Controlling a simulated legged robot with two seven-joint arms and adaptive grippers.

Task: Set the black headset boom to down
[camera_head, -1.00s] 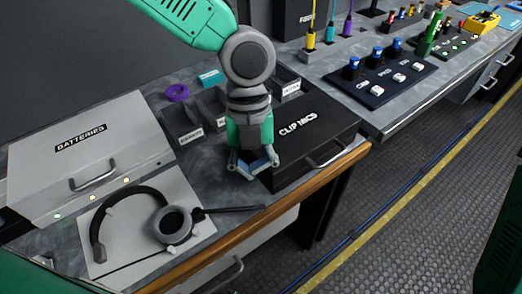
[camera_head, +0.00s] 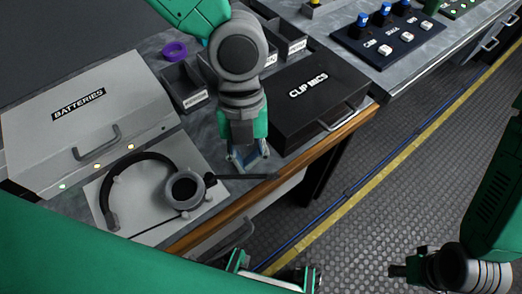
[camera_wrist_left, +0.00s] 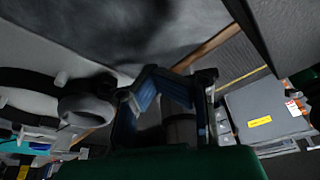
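The black headset (camera_head: 124,178) lies on a pale grey mat (camera_head: 170,233) at the left of the bench. Its round earcup (camera_head: 185,190) faces up. The thin dark boom (camera_head: 240,177) sticks out to the right from the earcup, past the mat. My left gripper (camera_head: 248,160) points down just behind the boom, close to its outer half; its fingers look apart and empty. Whether they touch the boom I cannot tell. In the left wrist view the blue fingers (camera_wrist_left: 165,88) show beside the earcup (camera_wrist_left: 87,100). My right arm is at the lower right; its finger state is unclear.
A grey batteries case (camera_head: 85,125) stands behind the headset. A black clip mics case (camera_head: 312,100) is right of my left gripper. Small open bins (camera_head: 185,88) and a purple ring (camera_head: 174,49) lie behind. The wooden bench edge (camera_head: 300,160) runs in front.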

